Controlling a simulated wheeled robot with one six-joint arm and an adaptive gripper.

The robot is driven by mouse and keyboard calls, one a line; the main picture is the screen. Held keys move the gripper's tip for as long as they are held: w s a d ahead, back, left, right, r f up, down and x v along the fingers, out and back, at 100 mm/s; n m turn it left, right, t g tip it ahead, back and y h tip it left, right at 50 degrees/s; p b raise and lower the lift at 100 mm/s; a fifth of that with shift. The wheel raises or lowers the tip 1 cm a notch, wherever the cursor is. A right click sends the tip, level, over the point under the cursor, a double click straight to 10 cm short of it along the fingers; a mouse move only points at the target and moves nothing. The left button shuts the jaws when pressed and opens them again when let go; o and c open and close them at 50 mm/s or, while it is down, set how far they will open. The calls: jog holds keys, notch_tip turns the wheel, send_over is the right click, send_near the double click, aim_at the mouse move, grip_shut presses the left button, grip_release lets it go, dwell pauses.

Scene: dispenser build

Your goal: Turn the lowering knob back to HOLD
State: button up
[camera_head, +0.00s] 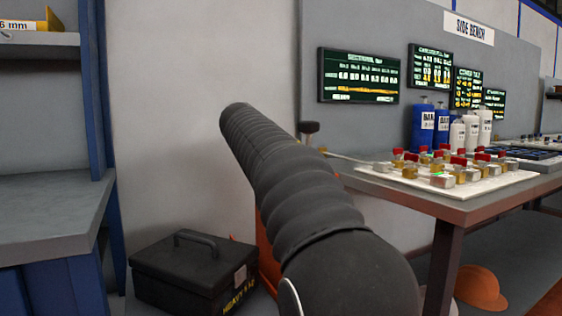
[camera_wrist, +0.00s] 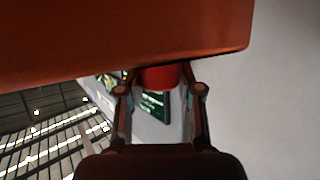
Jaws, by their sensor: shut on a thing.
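In the wrist view a red, rounded knob (camera_wrist: 160,77) sits under the edge of a large orange body (camera_wrist: 120,40). My gripper (camera_wrist: 160,82) has one finger on each side of the knob and is shut on it. The knob's markings, including any HOLD label, are not visible, so its setting cannot be read. In the head view my black ribbed arm hides the gripper and the knob. Only a strip of an orange body (camera_head: 268,250) shows beside the arm.
A black toolbox (camera_head: 190,277) stands low at left, near a grey bench with blue posts (camera_head: 50,205). The side bench (camera_head: 440,207) at right carries a white board of small fittings (camera_head: 500,184) and several bottles. An orange helmet (camera_head: 481,287) lies beneath it.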

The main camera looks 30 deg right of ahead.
jog(key=shift+n+t+y, duration=0.5)
jog(key=shift+n, duration=0.1)
jog(key=o, duration=1.2)
jog(key=v, duration=1.2)
jog(key=shift+r, duration=0.1)
